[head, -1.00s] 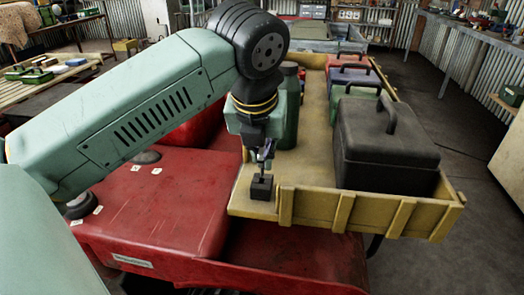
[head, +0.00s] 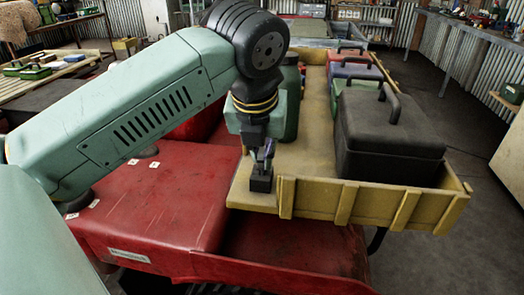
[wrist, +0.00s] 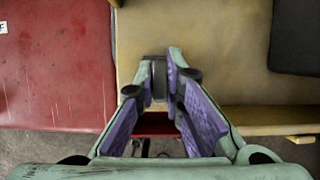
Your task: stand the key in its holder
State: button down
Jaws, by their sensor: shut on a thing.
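The holder, a small black block (head: 261,184), stands upright on the yellow load bed near its front left corner. My gripper (head: 265,160) is directly above it, pointing down, with its fingertips close over the block. In the wrist view, the purple-padded fingers (wrist: 160,82) are nearly together at the tips, shut on the key. The key is small and mostly hidden by the fingers. A dark grey piece shows at the fingertips, and I cannot tell there where key and holder part. Whether the key's lower end is inside the holder or just above it is unclear.
The yellow bed (head: 319,130) has a raised front board (head: 370,203). A large black toolbox (head: 388,135) stands right of the block, with smaller cases behind. A green cylinder (head: 290,100) stands close behind my gripper. Red bodywork (head: 160,200) lies left and in front.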

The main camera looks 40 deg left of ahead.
jog(key=shift+f+b, duration=0.75)
jog(key=shift+f, duration=0.1)
jog(key=c, duration=1.6)
grip_release()
jog(key=shift+r, duration=0.1)
